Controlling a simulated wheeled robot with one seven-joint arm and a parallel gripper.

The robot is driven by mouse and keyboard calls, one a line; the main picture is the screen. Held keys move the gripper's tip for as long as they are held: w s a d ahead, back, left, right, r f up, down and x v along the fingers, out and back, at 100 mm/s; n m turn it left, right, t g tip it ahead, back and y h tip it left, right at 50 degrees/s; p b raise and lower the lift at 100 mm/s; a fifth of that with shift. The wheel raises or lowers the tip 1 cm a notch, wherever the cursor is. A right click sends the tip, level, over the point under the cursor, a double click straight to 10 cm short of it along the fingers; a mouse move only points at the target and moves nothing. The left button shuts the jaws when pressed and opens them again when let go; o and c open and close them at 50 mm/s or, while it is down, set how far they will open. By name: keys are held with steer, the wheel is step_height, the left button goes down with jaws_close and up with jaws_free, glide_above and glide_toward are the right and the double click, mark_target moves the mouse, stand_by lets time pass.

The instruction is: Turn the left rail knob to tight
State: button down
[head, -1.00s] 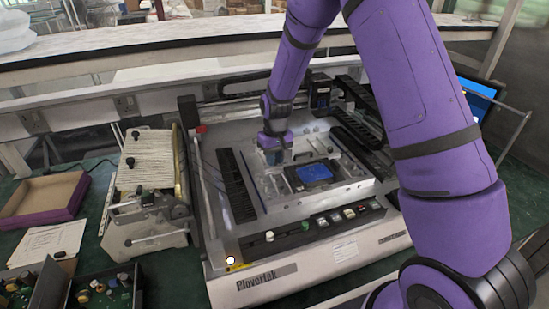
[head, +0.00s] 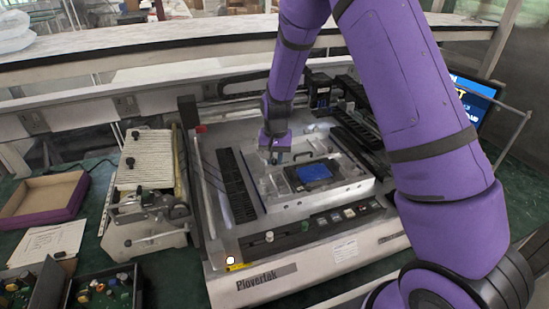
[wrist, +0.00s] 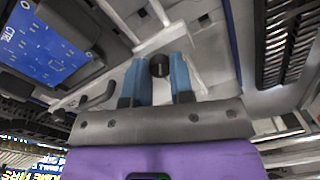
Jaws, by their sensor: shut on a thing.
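My gripper (head: 275,158) points down over the bed of the white machine (head: 330,262), left of the blue circuit board (head: 314,172). In the wrist view, its two blue fingers (wrist: 160,66) are shut on a small black round knob (wrist: 158,66), one finger on each side. The knob cannot be made out in the head view, where the gripper covers it. No mark showing how tight the knob is can be seen. The blue board also shows at the upper left of the wrist view (wrist: 42,45).
A black slotted strip (head: 235,186) lies left of the gripper. A black handle (wrist: 98,97) is close to the fingers in the wrist view. Switches line the machine's front. A ribbed fixture (head: 146,160) and an open box (head: 45,198) stand to the left.

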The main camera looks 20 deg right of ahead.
mark_target(276, 160)
steer(key=c, duration=1)
jaws_free()
steer(key=shift+r, duration=0.1)
step_height(276, 160, up, 11)
steer(key=shift+d+f, duration=0.15)
steer(key=shift+f, duration=0.05)
steer(key=shift+s+r, duration=0.1)
steer(key=s+d+r+n+t, duration=0.1)
steer(key=s+d+r, duration=0.1)
steer(key=s+r, duration=0.6)
steer(key=s+d+r+n+t, duration=0.1)
steer(key=s+d+r, duration=0.1)
steer(key=s+r, duration=0.6)
steer(key=s+r+t, duration=0.1)
steer(key=s+r, duration=0.1)
steer(key=s, duration=0.4)
steer(key=s+d+r+n+t, duration=0.1)
steer(key=s, duration=0.5)
steer(key=s+d+r+n+t, duration=0.1)
steer(key=s+r, duration=0.1)
steer(key=s, duration=0.3)
steer(key=shift+s+d+r, duration=0.2)
steer(key=shift+s+r, duration=0.15)
steer(key=shift+s, duration=0.05)
